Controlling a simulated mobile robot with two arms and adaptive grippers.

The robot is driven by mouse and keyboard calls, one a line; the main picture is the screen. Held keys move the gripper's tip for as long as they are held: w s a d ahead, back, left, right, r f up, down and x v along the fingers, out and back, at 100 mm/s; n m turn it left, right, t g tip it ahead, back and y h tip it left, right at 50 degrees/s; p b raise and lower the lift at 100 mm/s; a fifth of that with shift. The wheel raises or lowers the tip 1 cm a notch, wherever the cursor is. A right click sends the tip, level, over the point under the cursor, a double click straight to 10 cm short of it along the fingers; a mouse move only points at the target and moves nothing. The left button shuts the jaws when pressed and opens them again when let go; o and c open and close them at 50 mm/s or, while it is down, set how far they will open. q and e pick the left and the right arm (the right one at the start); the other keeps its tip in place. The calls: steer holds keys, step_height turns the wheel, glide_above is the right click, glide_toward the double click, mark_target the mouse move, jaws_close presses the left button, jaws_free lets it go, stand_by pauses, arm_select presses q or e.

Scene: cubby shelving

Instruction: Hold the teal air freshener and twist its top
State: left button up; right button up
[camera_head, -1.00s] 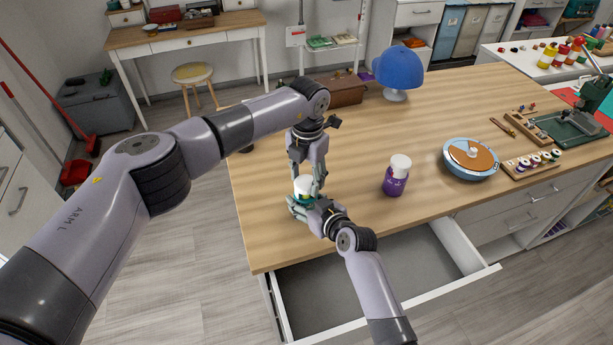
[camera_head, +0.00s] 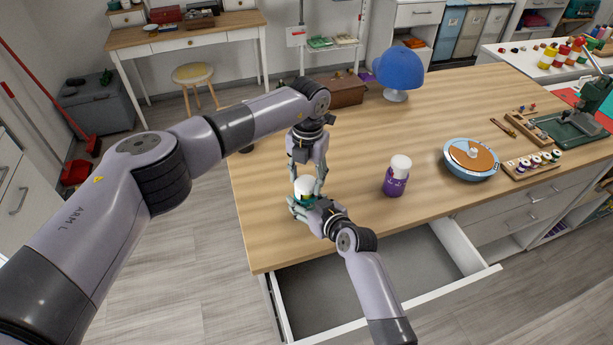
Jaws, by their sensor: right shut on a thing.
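The teal air freshener (camera_head: 308,200) has a white top (camera_head: 304,186) and stands upright near the front left corner of the wooden table. My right gripper (camera_head: 302,207) comes in from the front and is shut on its teal body, hiding much of it. My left gripper (camera_head: 308,180) points down from above, with its fingers apart on either side of the white top. I cannot tell whether those fingers touch the top.
A purple bottle with a white cap (camera_head: 396,178) stands to the right on the table (camera_head: 345,225). Farther right are a round blue-rimmed device (camera_head: 470,160) and a spool rack (camera_head: 533,165). A blue cap on a stand (camera_head: 398,70) is behind. An open drawer (camera_head: 345,290) juts out in front.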

mark_target(307, 181)
arm_select(q)
steer(key=o, duration=0.4)
step_height(307, 181, up, 12)
steer(key=shift+d, duration=0.1)
stand_by(0.6)
arm_select(e)
steer(key=o, duration=1.4)
steer(key=shift+c, duration=0.2)
